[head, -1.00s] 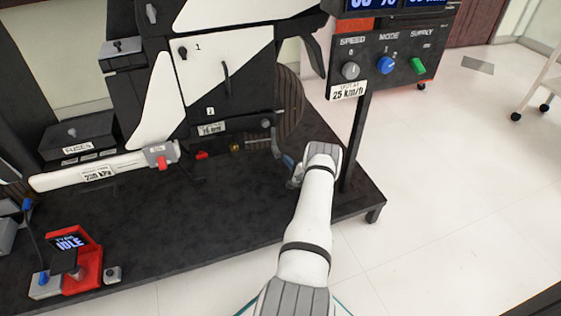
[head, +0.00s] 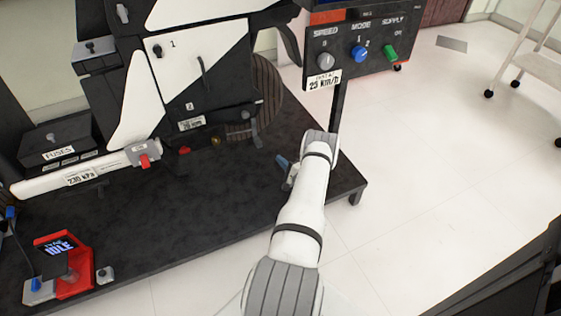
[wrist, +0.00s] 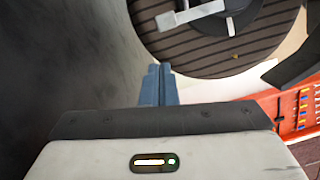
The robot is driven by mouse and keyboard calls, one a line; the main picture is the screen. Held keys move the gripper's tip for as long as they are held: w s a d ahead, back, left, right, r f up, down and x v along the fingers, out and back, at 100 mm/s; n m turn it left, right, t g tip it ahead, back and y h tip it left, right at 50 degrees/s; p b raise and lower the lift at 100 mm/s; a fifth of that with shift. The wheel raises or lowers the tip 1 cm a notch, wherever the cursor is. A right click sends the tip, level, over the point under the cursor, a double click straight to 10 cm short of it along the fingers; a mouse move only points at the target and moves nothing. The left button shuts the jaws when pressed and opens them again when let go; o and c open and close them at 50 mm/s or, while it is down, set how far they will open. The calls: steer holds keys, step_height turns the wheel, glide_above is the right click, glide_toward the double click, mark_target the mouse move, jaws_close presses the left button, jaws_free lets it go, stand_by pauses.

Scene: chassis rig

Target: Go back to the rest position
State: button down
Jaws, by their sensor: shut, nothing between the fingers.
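My gripper (head: 284,166) shows in the head view at the end of my white arm, over the right part of the black platform (head: 215,225). Its blue fingers point away from me, toward the rig and its wheel. In the wrist view the blue fingers (wrist: 159,85) are together with nothing between them. They appear in front of the lower left edge of the dark ribbed wheel (wrist: 235,55). The wheel (head: 268,92) also shows in the head view, beyond my gripper. I see no contact between them.
The control panel (head: 372,62) with several knobs stands on a post right of my gripper. A white cart (head: 530,65) stands far right. The floor (head: 440,130) between is clear.

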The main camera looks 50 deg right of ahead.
stand_by(0.4)
